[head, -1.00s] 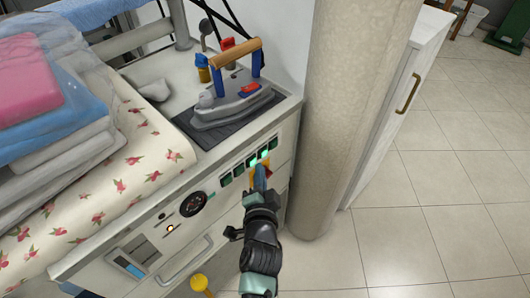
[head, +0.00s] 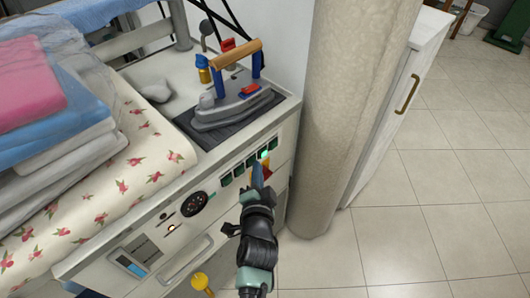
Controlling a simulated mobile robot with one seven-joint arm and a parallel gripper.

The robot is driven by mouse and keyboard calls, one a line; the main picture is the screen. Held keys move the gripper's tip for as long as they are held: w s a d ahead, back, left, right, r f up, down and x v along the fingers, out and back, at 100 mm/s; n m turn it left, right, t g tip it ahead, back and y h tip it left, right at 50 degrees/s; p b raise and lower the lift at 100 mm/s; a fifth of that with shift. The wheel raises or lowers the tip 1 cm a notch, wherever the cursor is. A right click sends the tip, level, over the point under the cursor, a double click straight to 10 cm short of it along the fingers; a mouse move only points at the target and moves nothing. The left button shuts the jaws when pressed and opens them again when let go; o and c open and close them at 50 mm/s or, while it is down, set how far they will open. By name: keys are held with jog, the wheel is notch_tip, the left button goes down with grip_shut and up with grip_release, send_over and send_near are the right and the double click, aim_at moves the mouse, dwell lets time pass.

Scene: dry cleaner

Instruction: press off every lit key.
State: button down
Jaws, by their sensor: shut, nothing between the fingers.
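A row of several small green keys (head: 238,170) runs along the upper front panel of the ironing unit (head: 215,240), below the iron. One key toward the right end of the row, the lit key (head: 263,154), glows bright green. The other keys that I can see look dark green. My gripper (head: 258,174) is shut and empty, its tip just below the lit key in the picture. I cannot tell whether the tip touches the panel. The fingers and wrist hide part of the panel below the row.
An iron (head: 232,98) with a wooden handle rests on a dark mat above the keys. A round dial (head: 194,203) and a yellow knob (head: 199,281) are left of my arm. A thick column (head: 345,120) stands close on the right. Floor is open beyond it.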

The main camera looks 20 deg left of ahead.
jog(key=shift+s+d+b, duration=0.15)
jog(key=shift+d+b, duration=0.25)
jog(key=shift+d, duration=0.05)
jog(key=s+d+b, duration=0.2)
jog(key=d+b, duration=0.1)
jog(key=d, duration=0.2)
jog(key=shift+d+b, duration=0.35)
jog(key=shift+b, duration=0.05)
dwell(0.4)
